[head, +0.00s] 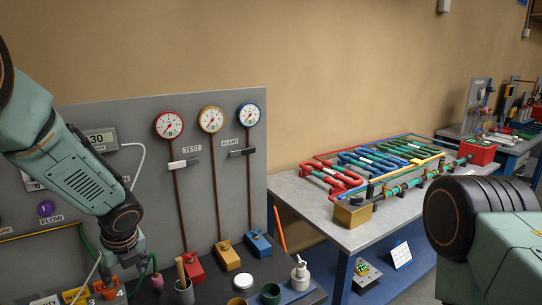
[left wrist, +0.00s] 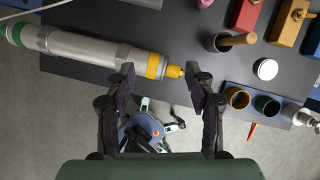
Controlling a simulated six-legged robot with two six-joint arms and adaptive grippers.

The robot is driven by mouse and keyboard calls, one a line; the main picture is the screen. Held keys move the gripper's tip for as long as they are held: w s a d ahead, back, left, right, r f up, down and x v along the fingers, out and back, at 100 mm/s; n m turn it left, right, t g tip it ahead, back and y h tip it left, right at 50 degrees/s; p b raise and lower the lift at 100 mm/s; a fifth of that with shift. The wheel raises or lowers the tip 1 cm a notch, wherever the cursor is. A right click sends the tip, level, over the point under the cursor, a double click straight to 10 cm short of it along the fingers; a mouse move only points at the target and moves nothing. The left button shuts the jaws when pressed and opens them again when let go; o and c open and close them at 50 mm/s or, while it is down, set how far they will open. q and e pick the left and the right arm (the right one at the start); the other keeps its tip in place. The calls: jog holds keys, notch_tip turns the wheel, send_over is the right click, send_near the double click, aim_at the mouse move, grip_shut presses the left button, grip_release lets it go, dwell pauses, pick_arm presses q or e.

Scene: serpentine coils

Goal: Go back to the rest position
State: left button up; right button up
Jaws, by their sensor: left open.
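My left arm comes in from the left in the head view, and its wrist and the top of the left gripper (head: 124,264) hang over the front of the bench near the bottom edge. In the left wrist view my left gripper (left wrist: 162,80) is open, its two fingers apart. The yellow tip of a grey cylinder (left wrist: 100,48) shows between and beyond the fingertips; I cannot tell how far below them it lies. In the head view only a link of my right arm shows at the right edge. My right gripper is out of view.
A gauge panel (head: 234,172) stands behind the bench. Red (head: 194,268), yellow (head: 227,256) and blue (head: 258,246) blocks, a holder cup (head: 184,292) and a pump bottle (head: 300,273) are near the gripper. A table (head: 375,232) with coloured coils stands right.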

pick_arm(q)
jog(key=d+f+n+t+h, duration=0.1)
jog(key=d+f+n+h, duration=0.35)
jog(key=d+n, duration=0.4)
jog(key=s+d+f+n+b, duration=0.3)
jog(key=s+f+n+b, duration=0.3)
jog(key=s+f+n, duration=0.5)
jog(key=s+a+f+n+g+b, duration=0.1)
jog(key=s+f+n+g+b, duration=0.3)
jog(key=s+f, duration=2)
jog(key=s+n+y+b, duration=0.1)
jog(key=n+b, duration=0.2)
jog(key=b, duration=0.5)
jog(key=shift+s+a+b, duration=0.3)
jog(key=shift+a, duration=0.1)
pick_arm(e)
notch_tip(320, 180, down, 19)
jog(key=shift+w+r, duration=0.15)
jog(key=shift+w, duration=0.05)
